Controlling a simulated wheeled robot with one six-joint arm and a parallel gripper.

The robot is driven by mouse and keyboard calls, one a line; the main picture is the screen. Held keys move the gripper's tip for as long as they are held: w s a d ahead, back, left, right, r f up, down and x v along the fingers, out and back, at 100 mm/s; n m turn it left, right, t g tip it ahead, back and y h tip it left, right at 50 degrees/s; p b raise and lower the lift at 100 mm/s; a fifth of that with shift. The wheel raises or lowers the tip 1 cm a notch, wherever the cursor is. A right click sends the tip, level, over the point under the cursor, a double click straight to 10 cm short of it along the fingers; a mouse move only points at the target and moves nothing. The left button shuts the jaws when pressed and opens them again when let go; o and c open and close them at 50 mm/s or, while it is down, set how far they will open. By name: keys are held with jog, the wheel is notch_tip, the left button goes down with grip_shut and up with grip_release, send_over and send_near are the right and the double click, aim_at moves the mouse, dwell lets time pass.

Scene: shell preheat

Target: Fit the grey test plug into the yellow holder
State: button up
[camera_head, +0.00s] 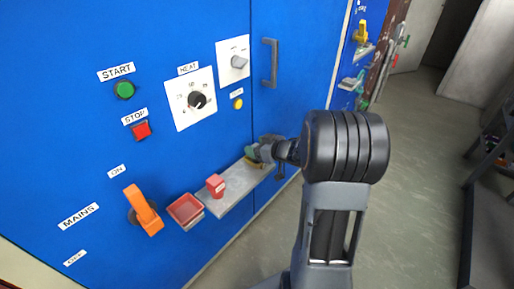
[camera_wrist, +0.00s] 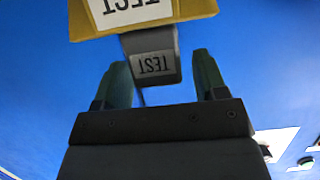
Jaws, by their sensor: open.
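The grey test plug (camera_wrist: 151,62) shows in the wrist view with its TEST label upside down. It lies between the two fingers of my gripper (camera_wrist: 160,78), which are open with a gap on each side of it. The yellow holder (camera_wrist: 95,27), with a white TEST label, is right beyond the plug at the top edge. The plug's far end meets or overlaps the holder's edge; I cannot tell how deep it sits. In the head view my gripper (camera_head: 262,152) is at the far end of the grey shelf and hides most of the plug and holder.
An orange mains lever (camera_head: 144,211) sticks out at the left. A door handle (camera_head: 270,62) is above my gripper.

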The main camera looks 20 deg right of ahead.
jog(key=p+v, duration=0.5)
jog(key=v, duration=0.6)
notch_tip(320, 180, up, 4)
jog(key=w+m+g+h, duration=0.15)
jog(key=m+h, duration=0.25)
jog(key=h, duration=0.5)
jog(key=s+a+f+m+g+y, duration=0.1)
jog(key=s+a+g+y, duration=0.2)
jog(key=s+a+g, duration=0.5)
jog(key=s+a, duration=0.6)
jog(key=a, duration=0.1)
